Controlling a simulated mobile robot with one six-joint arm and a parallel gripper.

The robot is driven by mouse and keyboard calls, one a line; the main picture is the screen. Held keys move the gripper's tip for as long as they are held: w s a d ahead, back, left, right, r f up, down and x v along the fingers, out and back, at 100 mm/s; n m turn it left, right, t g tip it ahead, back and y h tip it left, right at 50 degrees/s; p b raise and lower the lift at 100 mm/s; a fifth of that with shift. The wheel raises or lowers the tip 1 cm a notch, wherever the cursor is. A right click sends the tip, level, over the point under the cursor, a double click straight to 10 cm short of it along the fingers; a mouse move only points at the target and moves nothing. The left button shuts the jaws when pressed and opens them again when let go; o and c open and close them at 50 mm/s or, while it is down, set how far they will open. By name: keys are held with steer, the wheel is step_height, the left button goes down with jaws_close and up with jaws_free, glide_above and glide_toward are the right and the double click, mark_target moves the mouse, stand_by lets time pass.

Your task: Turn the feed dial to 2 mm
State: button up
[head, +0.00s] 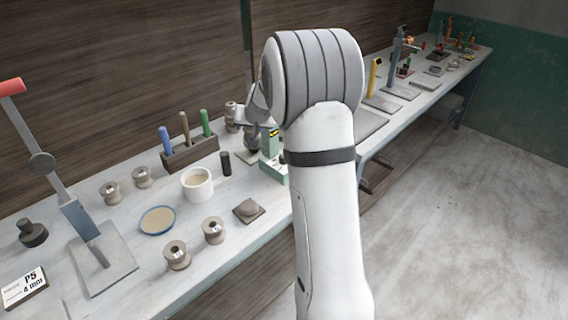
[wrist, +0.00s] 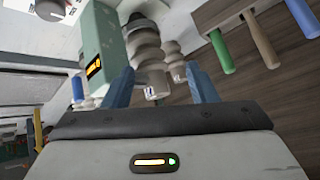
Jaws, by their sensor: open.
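A pale green machine (wrist: 105,40) with a small lit orange display (wrist: 95,68) stands left of my gripper in the wrist view. In the head view the machine (head: 272,172) is partly hidden behind my arm. I cannot make out a marked feed dial or its setting; a round grey-and-white part (wrist: 50,9) is cut off at the wrist view's top left. My gripper (wrist: 160,82) is open, its two blue fingers apart. Grey ribbed spools (wrist: 148,55) show beyond the gap between them; I cannot tell whether anything touches. In the head view the fingers are hidden.
A rack (head: 190,153) with blue, brown and green handled tools stands by the wall. A white cup (head: 197,188), a dark cylinder (head: 226,163), spools and a blue-rimmed dish (head: 158,220) are nearby. A card (head: 24,287) reads P5, 4 mm. A lever tool (head: 80,215) stands left.

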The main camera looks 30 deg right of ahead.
steer(key=s+d+f+n+g+b, duration=0.1)
steer(key=s+d+f+g+b, duration=0.3)
steer(key=s+d, duration=0.4)
steer(key=shift+h, duration=0.3)
steer(key=x, duration=0.2)
steer(key=p+x, duration=0.1)
steer(key=x, duration=0.2)
steer(key=p+x, duration=0.1)
steer(key=x, duration=0.2)
steer(key=shift+w+d, duration=0.3)
steer(key=shift+c, duration=0.3)
steer(key=c, duration=0.9)
steer(key=shift+n, duration=0.3)
